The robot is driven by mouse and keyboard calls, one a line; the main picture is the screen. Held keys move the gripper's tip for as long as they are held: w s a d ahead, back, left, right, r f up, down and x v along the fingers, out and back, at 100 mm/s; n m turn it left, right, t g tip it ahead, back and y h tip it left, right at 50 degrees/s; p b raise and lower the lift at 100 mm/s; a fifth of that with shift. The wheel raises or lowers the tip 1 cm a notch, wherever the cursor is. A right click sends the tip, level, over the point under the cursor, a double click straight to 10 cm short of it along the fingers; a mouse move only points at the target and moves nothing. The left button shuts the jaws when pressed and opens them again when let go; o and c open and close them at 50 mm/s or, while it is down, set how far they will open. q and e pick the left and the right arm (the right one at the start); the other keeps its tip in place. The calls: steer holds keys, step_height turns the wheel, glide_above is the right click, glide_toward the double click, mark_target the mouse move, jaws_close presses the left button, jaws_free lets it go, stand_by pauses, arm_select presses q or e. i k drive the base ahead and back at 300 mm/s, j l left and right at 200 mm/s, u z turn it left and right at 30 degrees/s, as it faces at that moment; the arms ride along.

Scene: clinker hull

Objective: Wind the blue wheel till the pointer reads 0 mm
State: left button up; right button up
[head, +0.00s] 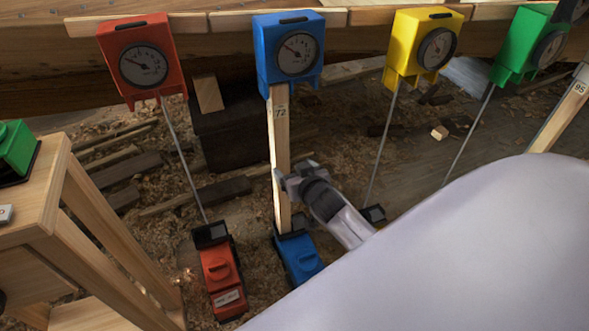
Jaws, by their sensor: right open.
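The blue gauge box (288,48) hangs at the top centre, with a round dark dial (298,54). Its pointer slants to the upper left; the numbers are too small to read. A wooden post (279,135) labelled 72 runs from under it down to the blue base unit (301,259) on the ground. The raised part on top of this unit may be the blue wheel; I cannot tell. My right gripper (285,181) is open at the post's right side, above the blue unit. I cannot tell whether it touches the post. My left gripper is out of view.
Red (142,60), yellow (424,46) and green (528,44) gauge boxes hang along the hull, with thin rods below. A red base unit (221,279) stands left of the blue one. A wooden stand (50,200) fills the left. Timber scraps and shavings cover the ground.

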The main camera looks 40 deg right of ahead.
mark_target(307, 259)
steer(key=k+j, duration=0.15)
steer(key=k, duration=0.25)
steer(key=k+j, duration=0.15)
steer(key=k, duration=0.3)
